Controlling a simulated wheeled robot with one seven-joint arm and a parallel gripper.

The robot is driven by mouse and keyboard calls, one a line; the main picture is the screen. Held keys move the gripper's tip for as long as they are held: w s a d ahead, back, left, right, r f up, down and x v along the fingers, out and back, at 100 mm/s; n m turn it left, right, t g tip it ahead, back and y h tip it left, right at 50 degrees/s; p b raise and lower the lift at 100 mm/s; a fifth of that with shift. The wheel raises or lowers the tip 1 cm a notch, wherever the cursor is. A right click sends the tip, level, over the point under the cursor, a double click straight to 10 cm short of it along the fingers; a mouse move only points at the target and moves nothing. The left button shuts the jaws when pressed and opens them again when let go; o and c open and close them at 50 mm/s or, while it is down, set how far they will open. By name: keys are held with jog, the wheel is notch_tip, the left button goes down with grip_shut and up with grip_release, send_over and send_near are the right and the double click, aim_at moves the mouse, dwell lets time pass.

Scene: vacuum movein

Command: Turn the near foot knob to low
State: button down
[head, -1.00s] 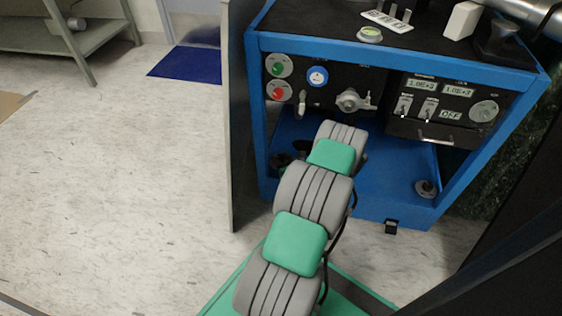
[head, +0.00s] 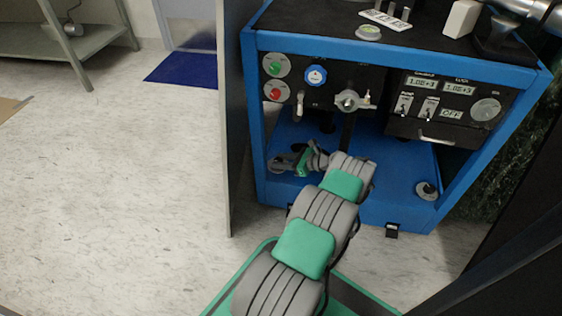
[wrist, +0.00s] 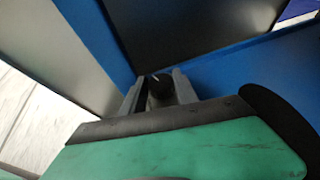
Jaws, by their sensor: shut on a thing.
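The foot knob (wrist: 160,84) is a small black knob with a white pointer line, seen in the wrist view against the blue cabinet floor. The pointer line runs toward the top of the picture, slightly left. My gripper (wrist: 158,95) has one grey finger on each side of the knob and is shut on it. In the head view my gripper (head: 286,163) is low at the left front of the blue cabinet (head: 395,200). My gripper largely covers the knob there. Its dial lettering is not readable in either view.
A second foot knob (head: 427,189) sits on a grey disc at the right of the cabinet floor. A grey panel (head: 229,130) stands close to the left of my gripper. The control panel with a blue dial (head: 316,76) and a valve (head: 349,101) is above.

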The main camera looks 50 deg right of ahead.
dwell(0.5)
jog(key=c, duration=0.9)
grip_release()
jog(key=shift+c, duration=0.2)
jog(key=p+v, duration=0.1)
jog(key=v, duration=0.6)
jog(key=shift+s+d+r, duration=0.1)
jog(key=shift+s+d, duration=0.1)
jog(key=shift+s, duration=0.05)
